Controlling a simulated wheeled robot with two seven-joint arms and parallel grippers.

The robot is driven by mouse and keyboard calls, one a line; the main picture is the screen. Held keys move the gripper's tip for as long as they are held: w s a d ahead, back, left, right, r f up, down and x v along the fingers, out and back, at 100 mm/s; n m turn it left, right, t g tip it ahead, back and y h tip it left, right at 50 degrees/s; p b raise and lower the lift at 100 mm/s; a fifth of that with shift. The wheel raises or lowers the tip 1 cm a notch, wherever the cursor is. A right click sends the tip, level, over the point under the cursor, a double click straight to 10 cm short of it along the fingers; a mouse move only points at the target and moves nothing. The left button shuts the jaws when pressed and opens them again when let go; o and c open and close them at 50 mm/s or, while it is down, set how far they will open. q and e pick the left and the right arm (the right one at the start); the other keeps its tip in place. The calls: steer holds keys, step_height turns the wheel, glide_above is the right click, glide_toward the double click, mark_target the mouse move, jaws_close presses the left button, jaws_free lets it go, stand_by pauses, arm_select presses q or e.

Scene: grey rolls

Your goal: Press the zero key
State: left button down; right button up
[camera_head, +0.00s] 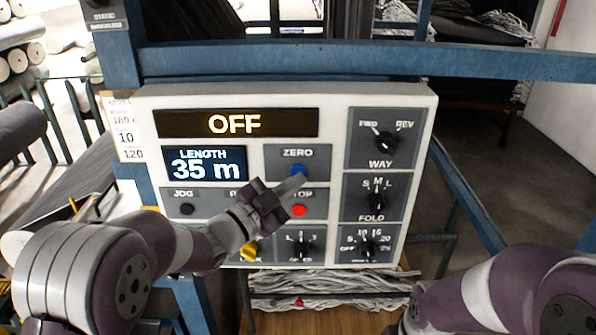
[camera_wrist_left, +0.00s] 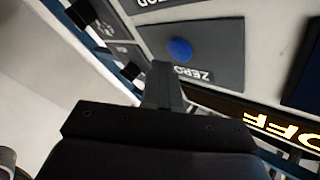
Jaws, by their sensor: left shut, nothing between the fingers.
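The zero key is a round blue button (camera_head: 298,171) on a grey plate labelled ZERO, in the upper middle of the white control panel (camera_head: 344,102). My left gripper (camera_head: 299,180) is shut and empty, with its tips just below and over the lower part of the blue button in the head view. In the left wrist view the blue button (camera_wrist_left: 179,50) shows whole, a little beyond and to the right of the shut fingertips (camera_wrist_left: 161,70). I cannot tell whether the tips touch the panel. My right gripper is out of view; only its arm shows at the lower right.
A red button (camera_head: 299,211) sits just below the zero key, and a yellow knob (camera_head: 249,251) lies lower left. Black knobs line the right side, including the WAY knob (camera_head: 386,141). Displays read OFF (camera_head: 234,124) and 35 m (camera_head: 205,167). A blue frame bar (camera_head: 350,62) runs behind the panel top.

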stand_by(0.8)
arm_select(q)
steer(key=shift+w+b, duration=0.3)
steer(key=shift+w, duration=0.15)
steer(key=shift+w, duration=0.4)
stand_by(0.4)
steer(key=shift+s+b, duration=0.15)
steer(key=shift+b, duration=0.15)
steer(key=shift+s, duration=0.7)
steer(key=shift+b, duration=0.35)
